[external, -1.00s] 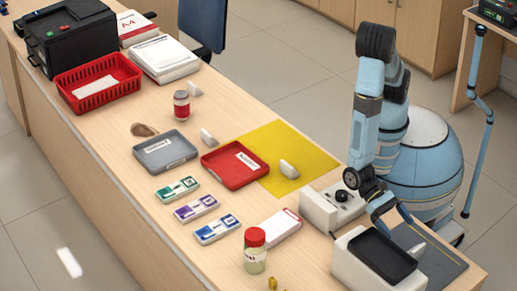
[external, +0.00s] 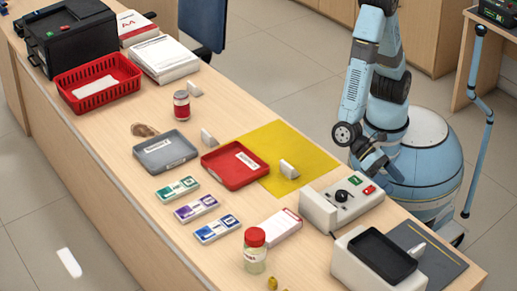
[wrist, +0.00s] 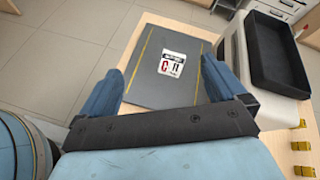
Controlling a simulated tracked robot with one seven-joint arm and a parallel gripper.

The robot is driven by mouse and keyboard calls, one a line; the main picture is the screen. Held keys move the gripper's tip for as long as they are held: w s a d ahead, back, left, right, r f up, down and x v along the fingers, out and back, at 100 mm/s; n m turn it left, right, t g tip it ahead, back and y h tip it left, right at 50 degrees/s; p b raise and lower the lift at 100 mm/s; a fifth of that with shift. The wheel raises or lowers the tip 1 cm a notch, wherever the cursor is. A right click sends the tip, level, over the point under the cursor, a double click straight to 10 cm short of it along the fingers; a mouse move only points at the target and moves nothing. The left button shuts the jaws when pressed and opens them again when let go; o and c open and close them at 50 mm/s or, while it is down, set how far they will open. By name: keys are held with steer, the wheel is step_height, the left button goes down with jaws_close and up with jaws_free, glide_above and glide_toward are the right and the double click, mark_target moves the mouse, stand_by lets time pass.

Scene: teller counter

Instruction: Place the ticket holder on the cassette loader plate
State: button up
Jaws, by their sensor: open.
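The ticket holder (external: 418,250), a small pale piece, is on the dark grey cassette loader plate (external: 440,267) at the counter's near right end. In the wrist view the holder (wrist: 172,63) shows a white face with red and black print, and the plate (wrist: 150,88) has yellow lines along its edges. My gripper (external: 372,168) is above and behind the counter's right edge, clear of the holder. In the wrist view my gripper's (wrist: 162,85) two blue fingers are wide apart with nothing between them.
A white box with a black tray (external: 382,257) stands beside the plate. A white control box (external: 325,213) with a black knob is behind it. A red tray (external: 235,165), a grey tray (external: 165,152) and a jar (external: 255,252) stand farther left.

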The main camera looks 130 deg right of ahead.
steer(key=s+d+r+n+t+h, duration=0.2)
steer(key=s+d+r+n+h, duration=0.2)
steer(key=d+r, duration=0.3)
steer(key=s+d+r+n+t+h, duration=0.3)
steer(key=d+r, duration=0.4)
steer(key=d, duration=0.9)
steer(key=s+d+r+n+t+h, duration=0.2)
steer(key=s+d+r+n+h, duration=0.3)
steer(key=d, duration=0.7)
step_height(320, 180, up, 2)
steer(key=shift+s+r+t+h, duration=0.15)
steer(key=shift+s+t+h, duration=0.2)
steer(key=shift+s, duration=0.6)
